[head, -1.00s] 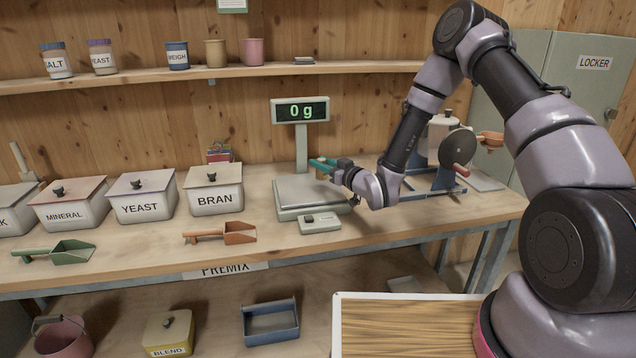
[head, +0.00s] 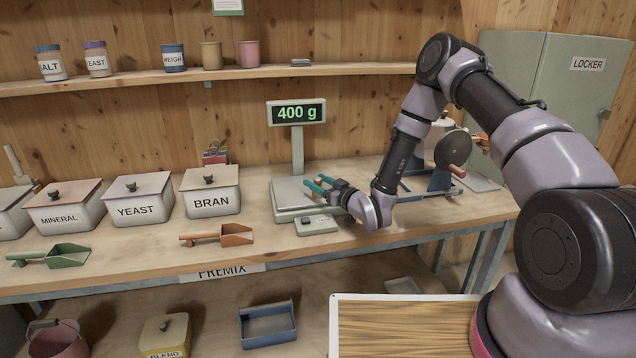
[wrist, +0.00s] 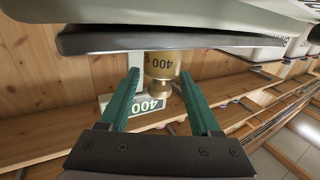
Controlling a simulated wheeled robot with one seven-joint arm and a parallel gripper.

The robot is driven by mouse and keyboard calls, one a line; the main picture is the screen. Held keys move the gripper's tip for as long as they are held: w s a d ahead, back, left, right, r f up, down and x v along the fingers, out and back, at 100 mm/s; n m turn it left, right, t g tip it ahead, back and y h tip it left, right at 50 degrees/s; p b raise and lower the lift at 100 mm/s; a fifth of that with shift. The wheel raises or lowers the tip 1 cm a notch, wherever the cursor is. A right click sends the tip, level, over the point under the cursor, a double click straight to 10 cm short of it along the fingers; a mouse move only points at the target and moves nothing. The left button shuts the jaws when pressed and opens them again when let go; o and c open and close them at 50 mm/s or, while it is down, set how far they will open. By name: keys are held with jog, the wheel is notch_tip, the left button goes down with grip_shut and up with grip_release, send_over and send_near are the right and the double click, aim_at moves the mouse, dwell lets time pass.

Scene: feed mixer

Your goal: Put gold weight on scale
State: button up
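The gold weight (wrist: 162,62), marked 400, stands on the scale's pan in the wrist view, where the picture is upside down. I cannot make it out clearly in the head view. The scale (head: 281,196) has a grey pan on the bench, and its raised display (head: 297,112) reads 400 g. My gripper (head: 319,184) is over the right part of the pan. Its two teal fingers (wrist: 159,74) are spread apart, with the weight at and just beyond their tips and a gap visible beside it.
A small grey box (head: 316,225) sits in front of the scale. An orange scoop (head: 235,235) and the bran bin (head: 211,193) are to the left. A mill with a round disc (head: 453,150) stands right of my gripper.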

jog(key=shift+r, duration=0.2)
jog(key=v, duration=1.2)
jog(key=w+d+r+m+g+h, duration=0.2)
jog(key=w+d+r+h, duration=0.45)
jog(key=d+r, duration=0.3)
jog(key=s+d+r+m+h, duration=0.35)
jog(key=d+r, duration=0.45)
jog(key=r, duration=0.5)
jog(key=s+d+r+m+g+h, duration=0.2)
jog(key=s+d+r+m, duration=0.2)
jog(key=s+r, duration=0.65)
jog(key=s+a+r+m+g+y, duration=0.1)
jog(key=s+r+m+g+y, duration=0.1)
jog(key=s, duration=1.4)
jog(key=shift+s+r+m, duration=0.3)
jog(key=shift+r+m, duration=0.25)
jog(key=shift+m, duration=0.1)
